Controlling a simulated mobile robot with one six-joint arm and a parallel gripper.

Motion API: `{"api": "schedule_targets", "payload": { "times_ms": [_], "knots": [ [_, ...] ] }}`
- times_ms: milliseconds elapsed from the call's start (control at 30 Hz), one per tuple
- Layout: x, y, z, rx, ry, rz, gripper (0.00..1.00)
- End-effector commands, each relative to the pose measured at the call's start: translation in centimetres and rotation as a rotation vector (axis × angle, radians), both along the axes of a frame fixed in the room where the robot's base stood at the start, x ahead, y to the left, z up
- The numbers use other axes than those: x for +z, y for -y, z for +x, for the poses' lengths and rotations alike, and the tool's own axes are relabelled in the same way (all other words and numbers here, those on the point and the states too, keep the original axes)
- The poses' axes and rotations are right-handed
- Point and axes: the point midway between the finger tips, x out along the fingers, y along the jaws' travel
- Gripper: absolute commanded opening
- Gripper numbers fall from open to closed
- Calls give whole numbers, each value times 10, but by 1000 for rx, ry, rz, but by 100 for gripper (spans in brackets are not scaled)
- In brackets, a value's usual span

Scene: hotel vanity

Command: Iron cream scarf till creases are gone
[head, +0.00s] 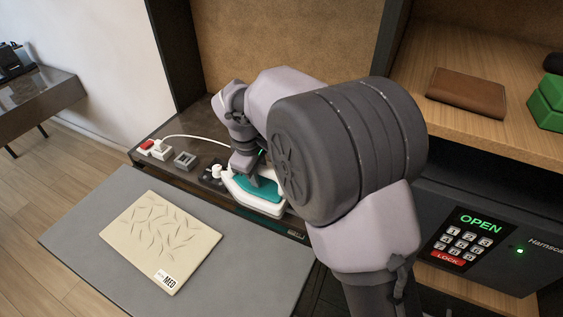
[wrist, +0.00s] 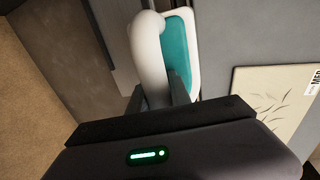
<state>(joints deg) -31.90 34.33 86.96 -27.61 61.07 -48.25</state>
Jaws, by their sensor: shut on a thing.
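The cream scarf (head: 160,240) lies folded flat on the grey board, with many dark crease marks and a white "MED" label at its near corner. Part of it shows at the right of the wrist view (wrist: 275,105). The white and teal iron (head: 262,192) is at the back ledge, beyond the scarf and to its right. My gripper (head: 245,165) is shut on the iron's white handle (wrist: 148,50). My arm hides part of the iron in the head view. I cannot tell whether the iron's base touches the ledge.
The grey board (head: 85,225) has bare room around the scarf. A white cord (head: 195,137) runs from sockets with a red switch (head: 147,145) towards the iron. A safe (head: 490,240) showing "OPEN" stands at right, under a wooden shelf with a brown wallet (head: 467,93) and green boxes (head: 547,102).

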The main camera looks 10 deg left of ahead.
Motion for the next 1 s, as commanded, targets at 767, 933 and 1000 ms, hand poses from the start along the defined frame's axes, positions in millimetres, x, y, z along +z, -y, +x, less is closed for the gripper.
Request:
{"api": "schedule_targets", "payload": {
  "times_ms": [767,933,1000],
  "knots": [
    [40,-39,-26,-1,1,1,0],
    [47,-39,-26,-1,1,1,0],
    [46,-39,-26,-2,1,1,0]
  ]
}}
